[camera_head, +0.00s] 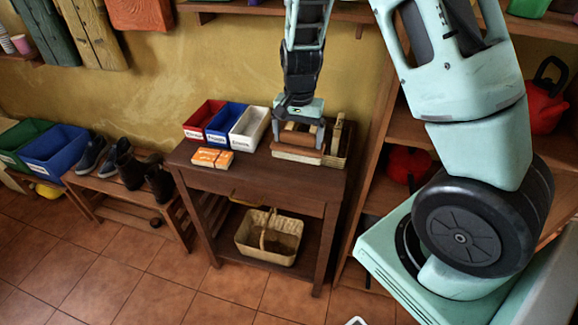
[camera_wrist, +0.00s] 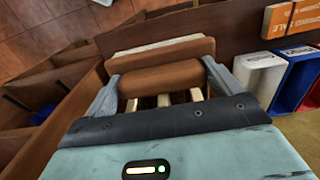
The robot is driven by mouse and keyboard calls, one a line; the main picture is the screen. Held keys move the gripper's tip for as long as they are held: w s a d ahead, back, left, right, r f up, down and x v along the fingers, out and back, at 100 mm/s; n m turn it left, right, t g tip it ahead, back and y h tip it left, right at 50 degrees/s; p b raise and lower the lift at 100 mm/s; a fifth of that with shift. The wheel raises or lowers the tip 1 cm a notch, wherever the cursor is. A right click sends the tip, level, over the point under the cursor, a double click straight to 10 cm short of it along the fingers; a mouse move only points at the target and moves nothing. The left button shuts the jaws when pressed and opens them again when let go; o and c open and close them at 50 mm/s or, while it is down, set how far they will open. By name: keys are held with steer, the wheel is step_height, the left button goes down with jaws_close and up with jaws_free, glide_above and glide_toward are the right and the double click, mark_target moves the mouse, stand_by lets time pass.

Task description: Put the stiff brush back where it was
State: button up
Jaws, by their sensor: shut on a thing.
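The stiff brush (camera_head: 296,153) has a brown wooden body and a pale bristle side. My gripper (camera_head: 299,132) is shut on its brown body, one finger at each end, above the right part of the dark wooden table (camera_head: 215,178). In the wrist view the brown block (camera_wrist: 160,78) lies between the fingers (camera_wrist: 160,74), with the pale layer (camera_wrist: 165,48) beyond it. I cannot tell whether the brush touches the tabletop. A tan container (camera_head: 337,161) with an upright wooden handle stands right beside and partly behind the brush. Pale slats show below the brush in the wrist view.
Red (camera_head: 204,119), blue (camera_head: 226,121) and white (camera_head: 249,129) labelled bins stand left of the brush. Orange boxes (camera_head: 211,158) lie in front of them. A basket (camera_head: 267,242) sits on the lower shelf. A wooden shelf unit with red kettles (camera_head: 541,105) stands to the right.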

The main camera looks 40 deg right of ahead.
step_height(320, 180, down, 9)
steer(key=shift+f+p, duration=0.15)
steer(key=shift+p, duration=0.15)
steer(key=shift+f, duration=0.1)
steer(key=shift+f, duration=0.1)
steer(key=o, duration=0.7)
step_height(320, 180, up, 12)
steer(key=shift+r+b, duration=0.1)
steer(key=shift+b, duration=0.35)
steer(key=s+a+r+n+y, duration=0.1)
steer(key=s+a+r+n, duration=0.25)
steer(key=a, duration=0.45)
steer(key=s+a+r+n, duration=0.3)
steer(key=s+a+n, duration=0.15)
steer(key=a, duration=0.45)
steer(key=s+a+r+n, duration=0.1)
steer(key=s+a+n, duration=0.1)
steer(key=s, duration=0.3)
steer(key=s+a+r+n, duration=0.1)
steer(key=s+a+n, duration=0.2)
steer(key=s, duration=0.3)
steer(key=s+a+r+n, duration=0.1)
steer(key=s+a+n, duration=0.1)
steer(key=s+n, duration=0.3)
steer(key=shift+s+a+r, duration=0.15)
steer(key=shift+r, duration=0.05)
